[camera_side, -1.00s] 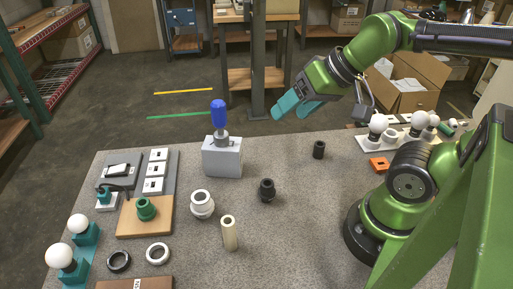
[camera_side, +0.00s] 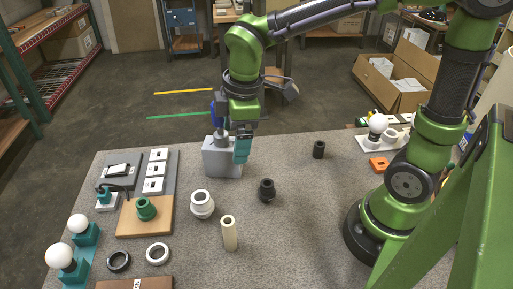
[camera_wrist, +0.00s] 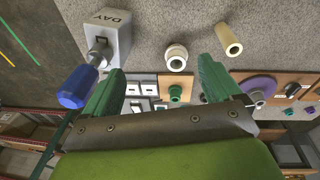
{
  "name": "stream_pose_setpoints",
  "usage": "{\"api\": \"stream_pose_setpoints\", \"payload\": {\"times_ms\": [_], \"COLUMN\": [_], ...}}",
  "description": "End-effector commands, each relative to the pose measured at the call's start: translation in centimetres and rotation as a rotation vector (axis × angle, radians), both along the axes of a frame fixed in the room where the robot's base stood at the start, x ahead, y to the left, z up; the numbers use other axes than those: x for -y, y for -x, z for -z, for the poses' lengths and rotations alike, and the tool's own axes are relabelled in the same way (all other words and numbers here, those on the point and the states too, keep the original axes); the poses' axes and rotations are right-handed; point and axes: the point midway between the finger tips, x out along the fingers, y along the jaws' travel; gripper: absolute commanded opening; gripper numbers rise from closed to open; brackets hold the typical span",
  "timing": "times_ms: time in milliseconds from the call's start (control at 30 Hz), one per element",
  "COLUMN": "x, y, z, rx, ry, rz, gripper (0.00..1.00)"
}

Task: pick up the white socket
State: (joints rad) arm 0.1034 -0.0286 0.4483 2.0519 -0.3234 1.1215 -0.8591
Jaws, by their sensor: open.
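The white socket (camera_side: 202,204) stands on the grey table, left of centre in the side view. It also shows in the wrist view (camera_wrist: 176,57), between the lines of the two fingers and beyond their tips. My gripper (camera_side: 242,155) points down in the side view, above the table, up and to the right of the socket and apart from it. In the wrist view its two teal fingers (camera_wrist: 159,72) are spread wide with nothing between them. The socket is fully visible in the side view.
A grey block (camera_side: 212,162) with a blue-handled tool (camera_wrist: 78,87) stands close beside my gripper. A cream tube (camera_side: 229,235) and a black socket (camera_side: 267,190) stand near the white socket. A green socket (camera_side: 146,208) sits on a wooden board (camera_side: 130,228) to its left.

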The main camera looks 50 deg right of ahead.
Motion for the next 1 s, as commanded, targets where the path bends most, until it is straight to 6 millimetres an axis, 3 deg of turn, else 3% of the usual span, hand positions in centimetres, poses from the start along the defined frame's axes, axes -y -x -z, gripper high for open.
{"api": "stream_pose_setpoints", "payload": {"times_ms": [100,300,500,600,833,1000], "x": [-2.6,-6.0,-8.0,-8.1,-7.7,-7.6], "y": [-1.8,-4.0,-5.7,-6.2,-6.1,-6.0], "z": [1.0,1.6,0.7,-0.3,-0.4,1.7], "rx": [-0.062,-0.098,-0.07,-0.052,-0.06,-0.063], "ry": [0.055,0.093,0.127,0.164,0.19,0.186], "rz": [-0.429,-1.115,-1.722,-1.945,-2.193,-2.215], "gripper": [0.91,0.91,0.91,0.91,0.91,0.91]}}
